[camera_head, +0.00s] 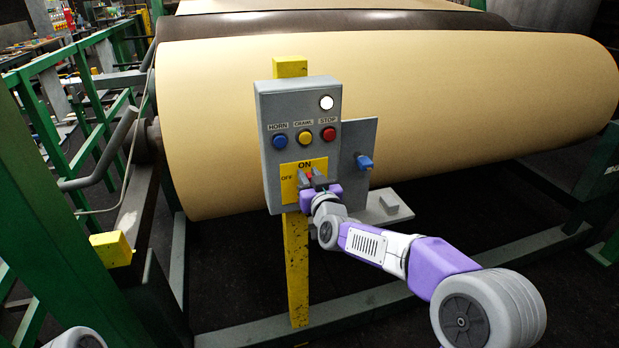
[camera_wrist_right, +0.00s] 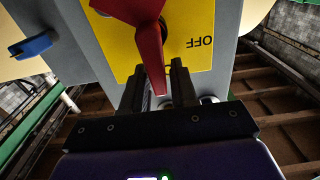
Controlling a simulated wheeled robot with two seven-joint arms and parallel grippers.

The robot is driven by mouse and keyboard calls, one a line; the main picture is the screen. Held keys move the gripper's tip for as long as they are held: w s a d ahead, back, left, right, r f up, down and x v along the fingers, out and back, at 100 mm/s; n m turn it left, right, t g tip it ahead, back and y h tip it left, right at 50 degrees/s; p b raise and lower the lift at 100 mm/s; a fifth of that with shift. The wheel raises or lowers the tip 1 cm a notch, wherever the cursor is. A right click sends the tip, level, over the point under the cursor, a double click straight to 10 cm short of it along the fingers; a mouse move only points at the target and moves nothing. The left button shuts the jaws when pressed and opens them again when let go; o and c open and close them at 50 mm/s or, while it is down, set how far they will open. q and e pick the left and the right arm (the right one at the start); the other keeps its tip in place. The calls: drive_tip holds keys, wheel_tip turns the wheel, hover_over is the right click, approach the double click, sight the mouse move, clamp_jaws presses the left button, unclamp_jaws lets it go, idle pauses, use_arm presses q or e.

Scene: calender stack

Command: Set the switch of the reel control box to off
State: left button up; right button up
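The reel control box (camera_head: 264,106) is a grey box on a yellow post (camera_head: 296,268). A yellow plate (camera_head: 289,190) low on its front is marked ON at the top and OFF at the left. The red switch (camera_head: 309,176) sits on this plate, mostly hidden by my right gripper (camera_head: 313,180). In the right wrist view the red switch handle (camera_wrist_right: 147,40) reaches down between the two dark fingers of the right gripper (camera_wrist_right: 160,88). The fingers stand apart with a small gap around the handle's tip. My left gripper is not in view.
Blue, yellow and red buttons (camera_head: 305,138) and a white lamp (camera_head: 326,102) sit above the switch. A side plate with a blue knob (camera_head: 364,162) is at the box's right. A large tan roll (camera_head: 450,100) lies behind. Green railing (camera_head: 45,180) stands at left.

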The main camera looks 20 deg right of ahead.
clamp_jaws()
drive_tip(key=shift+a+n, duration=0.15)
drive_tip(key=shift+n, duration=0.15)
drive_tip(key=a+n, duration=0.1)
drive_tip(key=n, duration=0.1)
drive_tip(key=n+p, duration=0.1)
drive_tip(key=n, duration=0.2)
drive_tip(key=a+f+n+p, duration=0.1)
drive_tip(key=n, duration=0.1)
drive_tip(key=shift+a, duration=0.3)
drive_tip(key=n, duration=0.2)
drive_tip(key=a+f+n+p, duration=0.1)
drive_tip(key=n, duration=0.2)
drive_tip(key=shift+s+f, duration=0.1)
drive_tip(key=shift+f, duration=0.05)
drive_tip(key=n, duration=0.1)
drive_tip(key=f+n, duration=0.1)
drive_tip(key=n, duration=0.1)
drive_tip(key=shift+a+f, duration=0.1)
drive_tip(key=shift+a, duration=0.1)
drive_tip(key=shift+f+n, duration=0.4)
drive_tip(key=shift+n, duration=0.8)
